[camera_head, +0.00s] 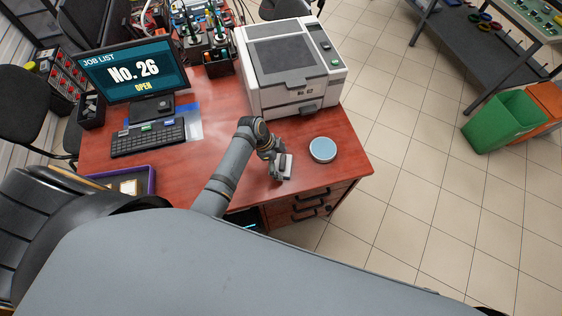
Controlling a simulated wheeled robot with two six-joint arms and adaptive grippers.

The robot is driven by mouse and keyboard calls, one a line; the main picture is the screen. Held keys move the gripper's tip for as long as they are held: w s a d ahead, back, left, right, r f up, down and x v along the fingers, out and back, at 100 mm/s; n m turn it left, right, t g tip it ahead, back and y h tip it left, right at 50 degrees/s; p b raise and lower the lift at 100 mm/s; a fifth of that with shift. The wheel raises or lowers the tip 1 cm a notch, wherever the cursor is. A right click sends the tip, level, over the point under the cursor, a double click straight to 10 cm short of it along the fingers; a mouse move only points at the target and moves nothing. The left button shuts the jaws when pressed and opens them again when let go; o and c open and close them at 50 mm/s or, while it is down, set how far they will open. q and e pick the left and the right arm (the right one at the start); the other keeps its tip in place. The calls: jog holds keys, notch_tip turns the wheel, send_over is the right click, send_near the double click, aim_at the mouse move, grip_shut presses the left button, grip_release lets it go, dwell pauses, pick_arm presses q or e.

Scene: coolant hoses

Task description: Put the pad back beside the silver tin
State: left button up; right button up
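The silver tin (322,149) is a round, low tin with a pale blue top, near the right front of the red-brown desk. A small light grey pad (288,166) is just left of the tin, with a gap between them. My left gripper (279,172) reaches down over the front of the desk with its fingers at the pad and appears shut on it. The fingers hide part of the pad, and I cannot tell whether it touches the desktop. My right gripper is not in view.
A white-and-grey machine (293,68) stands behind the tin. A monitor (137,73), a keyboard (149,138) and a purple-edged tray (150,184) are on the left of the desk (222,106). Bare desktop lies around the tin; the desk's right edge is close.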

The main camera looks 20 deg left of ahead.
pick_arm(q)
jog(key=shift+r, duration=0.15)
jog(key=w+v, duration=0.1)
jog(key=v, duration=1.1)
jog(key=shift+s+b, duration=0.4)
jog(key=shift+s, duration=0.05)
